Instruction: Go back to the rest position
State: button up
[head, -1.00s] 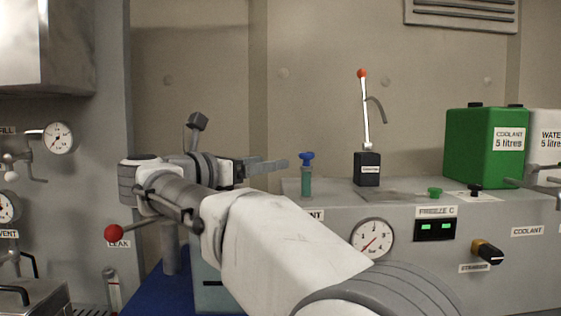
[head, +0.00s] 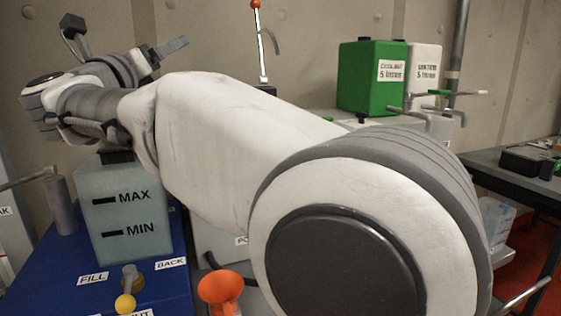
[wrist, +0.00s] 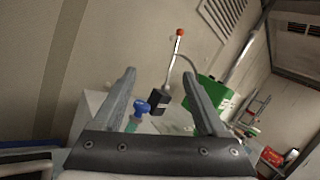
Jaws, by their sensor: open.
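My gripper (wrist: 160,92) is open and empty. In the wrist view its two fingers stand apart, with the bench top beyond them. In the head view one finger of my gripper (head: 172,47) shows at the upper left, in front of the wall, and my arm crosses the middle of the picture. Between the fingers in the wrist view are a blue-topped valve (wrist: 142,107) and a black box (wrist: 159,101) with a red-tipped lever (wrist: 174,60). They appear apart from the fingers.
A clear tank marked MAX and MIN (head: 128,215) stands on a blue unit (head: 60,270) below my arm. A green coolant can (head: 370,80) and a white water can (head: 424,72) stand behind. A dark table (head: 515,180) is at right.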

jog(key=d+r+n+y, duration=0.2)
jog(key=d+n+y, duration=0.3)
jog(key=n+y, duration=0.7)
jog(key=s+d+f+n+g+h, duration=0.3)
jog(key=s+d+f+n+g, duration=0.2)
jog(key=s+d+f+n, duration=0.45)
jog(key=s+d+f+n+g+h, duration=0.2)
jog(key=s+d+f+n+g, duration=0.4)
jog(key=d+f, duration=0.7)
jog(key=s+d+f+n+g+h, duration=0.35)
jog(key=s+d+f+n, duration=0.4)
jog(key=f, duration=0.75)
jog(key=s+d+r+m+p, duration=0.1)
jog(key=s+r+p, duration=0.2)
jog(key=r+p, duration=1.1)
jog(key=shift+s+m+g+p, duration=0.2)
jog(key=shift+m+g+p, duration=0.1)
jog(key=shift+g+p, duration=0.15)
jog(key=shift+r, duration=0.1)
